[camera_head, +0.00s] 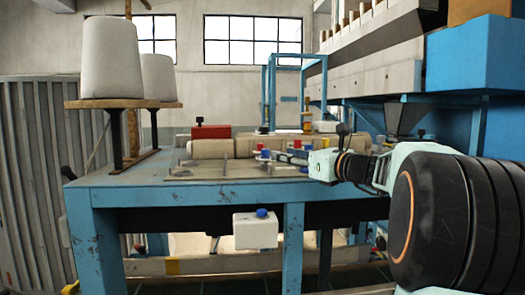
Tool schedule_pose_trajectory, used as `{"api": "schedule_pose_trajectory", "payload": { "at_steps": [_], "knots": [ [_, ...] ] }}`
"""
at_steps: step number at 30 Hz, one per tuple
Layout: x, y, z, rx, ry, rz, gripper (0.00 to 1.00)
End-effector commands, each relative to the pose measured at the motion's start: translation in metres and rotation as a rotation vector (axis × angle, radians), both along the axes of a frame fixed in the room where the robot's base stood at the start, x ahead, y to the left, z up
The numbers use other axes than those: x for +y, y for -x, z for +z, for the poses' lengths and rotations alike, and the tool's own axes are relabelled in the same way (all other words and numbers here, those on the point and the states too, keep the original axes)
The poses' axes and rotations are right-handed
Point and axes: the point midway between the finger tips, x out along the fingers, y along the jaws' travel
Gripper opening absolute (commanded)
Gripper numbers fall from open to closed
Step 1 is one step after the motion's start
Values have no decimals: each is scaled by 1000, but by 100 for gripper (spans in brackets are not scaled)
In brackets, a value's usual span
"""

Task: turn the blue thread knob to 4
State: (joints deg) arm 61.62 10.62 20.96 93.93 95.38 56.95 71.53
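My arm comes in from the right and my gripper (275,157) points left, low over the blue table. Its fingers are small and dark here, and I cannot tell if they are open or shut. A small blue knob-like piece (265,153) shows at the fingertips; I cannot tell whether they touch it. Small blue and red pieces (297,143) show just behind the fingers. Another blue knob (262,212) sits on top of a white box (256,231) at the table's front, below and apart from my gripper. No number or dial mark is readable on either knob.
Two large white thread cones (110,60) stand on a wooden board at left. A blue frame (268,90) rises behind my gripper. The table's front left is mostly clear.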

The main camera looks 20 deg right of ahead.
Motion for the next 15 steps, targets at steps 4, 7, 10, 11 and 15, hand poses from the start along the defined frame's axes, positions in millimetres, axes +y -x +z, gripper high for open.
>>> {"api": "schedule_pose_trajectory", "payload": {
  "at_steps": [4, 7, 10, 11, 15],
  "knots": [
    [9, -27, 2, 0, -2, 5, 35],
    [15, -46, 3, -1, -1, 6, 35],
    [19, -63, 2, 0, -1, 3, 35],
    [21, -68, 2, 0, -1, 4, 35],
    [25, -83, 2, 0, 2, 3, 35]
  ]
}}
